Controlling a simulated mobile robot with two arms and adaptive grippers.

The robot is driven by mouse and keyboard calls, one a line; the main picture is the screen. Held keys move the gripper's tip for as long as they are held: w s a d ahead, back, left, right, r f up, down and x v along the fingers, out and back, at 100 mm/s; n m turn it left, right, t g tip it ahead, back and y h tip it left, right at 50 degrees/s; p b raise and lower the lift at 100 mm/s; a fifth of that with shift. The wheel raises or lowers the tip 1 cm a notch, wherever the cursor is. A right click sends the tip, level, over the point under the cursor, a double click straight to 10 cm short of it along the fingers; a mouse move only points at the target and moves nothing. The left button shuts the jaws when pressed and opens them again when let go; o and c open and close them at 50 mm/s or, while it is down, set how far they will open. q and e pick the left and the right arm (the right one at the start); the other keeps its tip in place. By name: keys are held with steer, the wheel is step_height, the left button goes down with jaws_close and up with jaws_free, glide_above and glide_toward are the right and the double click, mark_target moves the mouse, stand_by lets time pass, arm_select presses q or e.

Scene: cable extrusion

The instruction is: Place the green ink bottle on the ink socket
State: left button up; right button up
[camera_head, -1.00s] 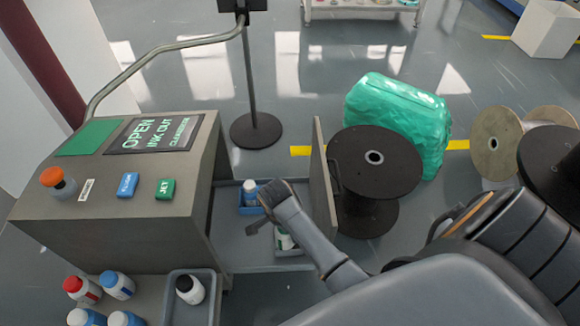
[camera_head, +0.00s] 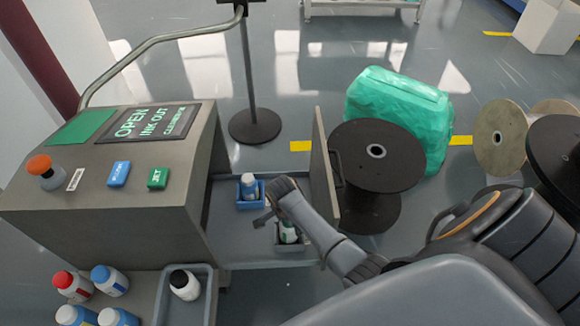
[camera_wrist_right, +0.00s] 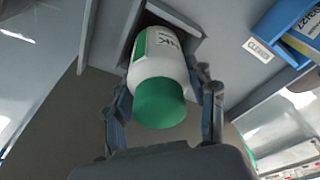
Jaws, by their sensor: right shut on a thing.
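The green ink bottle (camera_wrist_right: 160,65) is white with a green band and a green cap. In the right wrist view it is between the fingers of my right gripper (camera_wrist_right: 162,88), which is shut on it. Its base end is at a grey square socket (camera_wrist_right: 186,18); how fully it is seated is hard to tell. In the head view my right gripper (camera_head: 270,212) reaches into the open drawer (camera_head: 228,235), and the bottle (camera_head: 288,232) shows partly below it, at the grey socket. My left gripper is not in view.
A blue socket (camera_head: 250,204) with a blue-and-white bottle (camera_head: 249,186) sits beside it in the drawer. The drawer front (camera_head: 322,185) stands close to my right arm. A black spool (camera_head: 376,156) is beyond it. Several bottles and a tray (camera_head: 160,300) are at lower left.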

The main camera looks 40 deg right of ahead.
stand_by(0.3)
steer(key=shift+f, duration=0.2)
steer(key=o, duration=1.3)
steer(key=shift+o, duration=0.2)
